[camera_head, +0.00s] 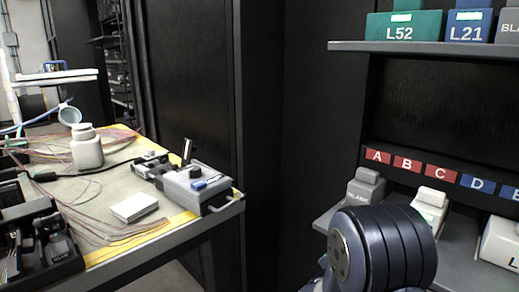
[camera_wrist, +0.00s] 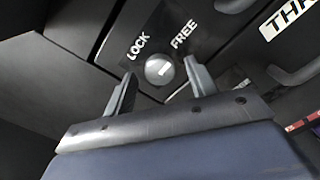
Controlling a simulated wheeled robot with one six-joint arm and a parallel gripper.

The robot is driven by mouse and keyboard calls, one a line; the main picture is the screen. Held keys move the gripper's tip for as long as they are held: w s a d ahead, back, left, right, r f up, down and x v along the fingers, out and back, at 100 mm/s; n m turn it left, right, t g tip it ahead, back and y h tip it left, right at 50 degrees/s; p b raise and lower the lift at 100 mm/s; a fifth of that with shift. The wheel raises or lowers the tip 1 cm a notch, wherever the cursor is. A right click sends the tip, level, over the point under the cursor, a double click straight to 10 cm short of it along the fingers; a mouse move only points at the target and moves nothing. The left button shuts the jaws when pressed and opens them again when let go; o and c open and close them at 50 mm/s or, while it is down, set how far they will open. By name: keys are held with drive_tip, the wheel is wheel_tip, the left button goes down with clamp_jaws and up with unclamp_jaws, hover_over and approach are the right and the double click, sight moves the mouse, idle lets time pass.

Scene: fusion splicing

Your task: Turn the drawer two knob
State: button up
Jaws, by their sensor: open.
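A round grey knob (camera_wrist: 159,69) with a pale slot mark sits on a black drawer front (camera_wrist: 120,25) in the wrist view. The words LOCK (camera_wrist: 138,44) and FREE (camera_wrist: 184,36) are printed above it, to its left and right. The pale mark slants up to the right, towards FREE. My gripper (camera_wrist: 158,75) is open, with one finger on each side of the knob and visible gaps to it. Whether the fingertips reach the knob's depth I cannot tell. In the head view the knob and my gripper are hidden, and only my dark arm shows at the lower right.
A drawer label starting THR (camera_wrist: 287,18) and a dark handle (camera_wrist: 298,68) lie right of the knob. In the head view, a workbench (camera_head: 130,262) with cables and devices stands left. A shelf (camera_head: 440,48) with labelled boxes is at the upper right.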

drive_tip(key=p+v, duration=0.3)
drive_tip(key=v, duration=0.6)
drive_tip(key=w+d+n+p, duration=0.6)
drive_tip(key=n+p, duration=0.7)
drive_tip(key=n, duration=0.5)
drive_tip(key=shift+w+p, duration=0.3)
drive_tip(key=shift+p, duration=0.1)
idle(0.4)
drive_tip(key=shift+d, duration=0.1)
